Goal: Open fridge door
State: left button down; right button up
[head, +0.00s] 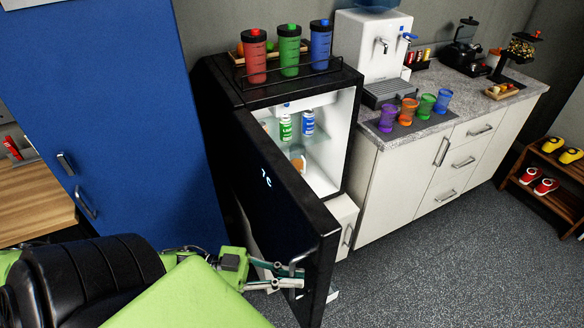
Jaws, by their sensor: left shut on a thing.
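The black fridge (222,88) stands between the blue cabinet and the counter. Its black door (272,180) is swung open toward me, and the lit white interior (335,125) shows with cans (308,122) on a shelf. Part of the interior is hidden behind the door. My left gripper (292,275) is shut on the door handle (299,261) at the lower outer edge of the door. My right gripper is not in view.
Red, green and blue bottles (289,52) stand on top of the fridge. A tall blue cabinet (120,110) is at the left. The counter (440,120) holds a water dispenser (372,45) and coloured cups (409,111).

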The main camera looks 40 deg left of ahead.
pick_arm(q)
jog(key=c, duration=2.4)
grip_release()
jog(key=shift+s+f, duration=0.15)
jog(key=shift+f, duration=0.1)
jog(key=shift+r, duration=0.15)
jog(key=v, duration=1.1)
jog(key=shift+s+a, duration=0.25)
jog(key=shift+a, duration=0.1)
